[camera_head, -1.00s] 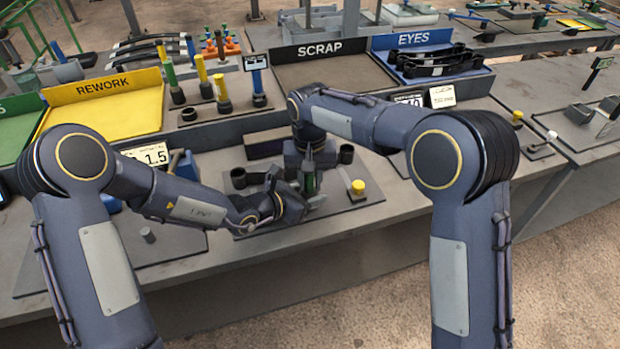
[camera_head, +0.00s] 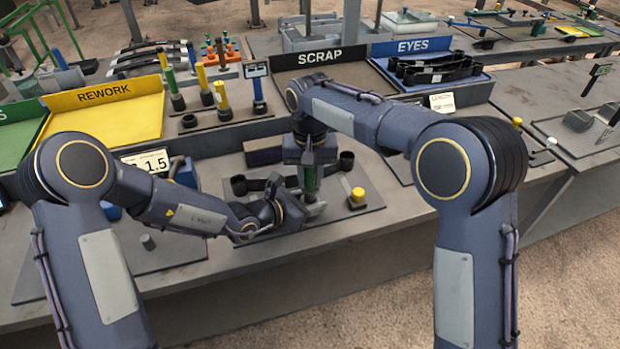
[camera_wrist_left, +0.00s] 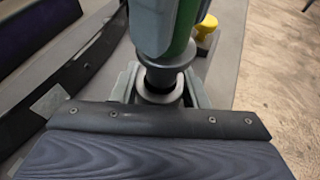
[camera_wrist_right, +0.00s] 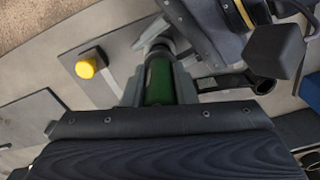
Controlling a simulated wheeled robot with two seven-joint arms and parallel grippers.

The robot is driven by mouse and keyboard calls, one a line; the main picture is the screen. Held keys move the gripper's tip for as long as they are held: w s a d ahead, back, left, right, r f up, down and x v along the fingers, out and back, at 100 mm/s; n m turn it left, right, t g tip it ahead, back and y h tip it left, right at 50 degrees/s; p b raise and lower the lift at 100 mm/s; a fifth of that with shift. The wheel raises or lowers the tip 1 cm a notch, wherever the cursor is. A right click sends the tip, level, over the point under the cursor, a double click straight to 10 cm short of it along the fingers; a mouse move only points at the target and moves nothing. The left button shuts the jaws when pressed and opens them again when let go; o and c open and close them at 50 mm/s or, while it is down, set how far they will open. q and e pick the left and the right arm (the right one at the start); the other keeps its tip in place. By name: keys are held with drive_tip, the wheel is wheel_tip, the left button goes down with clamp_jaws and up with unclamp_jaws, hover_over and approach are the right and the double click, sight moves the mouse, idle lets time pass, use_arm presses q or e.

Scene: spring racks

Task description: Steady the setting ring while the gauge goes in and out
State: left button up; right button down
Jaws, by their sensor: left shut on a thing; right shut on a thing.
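The green-handled gauge (camera_head: 311,182) stands upright in my right gripper (camera_head: 310,170), which is shut on its green body. In the right wrist view the green body (camera_wrist_right: 159,82) sits between the fingers. My left gripper (camera_head: 308,205) is shut on the pale grey setting ring (camera_wrist_left: 160,98), low over the dark plate. In the left wrist view the gauge (camera_wrist_left: 165,30) is above the ring, its dark lower end lined up with the bore. It seems to reach the bore; the depth is hidden.
A yellow-topped knob (camera_head: 358,194) stands right of the ring on the dark plate (camera_head: 365,207). The yellow REWORK tray (camera_head: 105,125), SCRAP tray (camera_head: 330,72) and blue EYES tray (camera_head: 480,80) lie farther back.

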drive_tip(key=shift+r, duration=1.35)
use_arm(q)
drive_tip(key=o, duration=1.4)
